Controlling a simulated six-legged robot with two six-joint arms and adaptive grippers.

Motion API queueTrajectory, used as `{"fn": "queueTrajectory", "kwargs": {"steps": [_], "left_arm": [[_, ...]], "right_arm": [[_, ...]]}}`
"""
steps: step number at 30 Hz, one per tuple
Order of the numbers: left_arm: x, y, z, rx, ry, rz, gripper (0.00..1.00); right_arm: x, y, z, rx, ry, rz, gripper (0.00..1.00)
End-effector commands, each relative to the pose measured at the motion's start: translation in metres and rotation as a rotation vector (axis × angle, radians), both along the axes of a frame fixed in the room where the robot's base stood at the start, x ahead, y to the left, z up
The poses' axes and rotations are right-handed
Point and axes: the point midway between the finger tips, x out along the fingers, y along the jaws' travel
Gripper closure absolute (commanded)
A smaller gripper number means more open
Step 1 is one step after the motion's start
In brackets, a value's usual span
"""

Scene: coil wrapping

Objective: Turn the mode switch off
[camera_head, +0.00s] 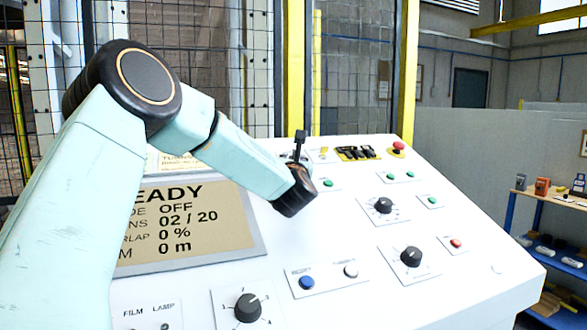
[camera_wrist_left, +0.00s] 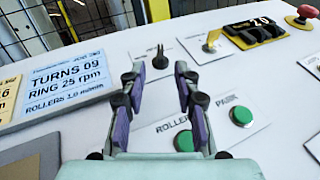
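In the left wrist view, my left gripper (camera_wrist_left: 158,76) is open and empty, with its two fingers apart above the console. A small black upright switch (camera_wrist_left: 159,57) on a pale plate stands just ahead, in line with the gap between the fingertips. Its label is unreadable, so I cannot tell whether it is the mode switch. In the head view, my left arm reaches over the console (camera_head: 460,285), and its wrist hides the fingers. The display (camera_head: 205,225) shows READY and OFF, with its left part covered by my arm. My right gripper is not in view.
Black knobs (camera_head: 411,257), green buttons and a blue button (camera_head: 307,282) sit on the sloping panel. A yellow key switch (camera_wrist_left: 211,42), a black counter block (camera_wrist_left: 256,33) and a red mushroom button (camera_wrist_left: 303,17) lie beyond the fingers. Fencing stands behind.

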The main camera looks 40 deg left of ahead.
Motion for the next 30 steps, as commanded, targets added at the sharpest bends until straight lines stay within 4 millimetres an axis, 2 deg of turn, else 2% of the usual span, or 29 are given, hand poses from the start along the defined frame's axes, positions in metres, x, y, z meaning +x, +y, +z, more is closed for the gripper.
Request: {"fn": "queueTrajectory", "kwargs": {"steps": [6,12,18,30], "left_arm": [[-0.026,-0.024,-0.003,-0.001,0.0,-0.002,0.68],[-0.044,-0.039,-0.005,0.0,0.0,-0.001,0.68],[-0.051,-0.045,-0.005,0.001,-0.001,0.0,0.68],[-0.052,-0.045,-0.006,0.001,0.0,0.0,0.68]], "right_arm": [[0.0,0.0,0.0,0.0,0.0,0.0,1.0],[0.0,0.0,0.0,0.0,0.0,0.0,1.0],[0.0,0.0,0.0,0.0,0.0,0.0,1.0],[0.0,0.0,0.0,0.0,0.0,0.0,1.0]]}}
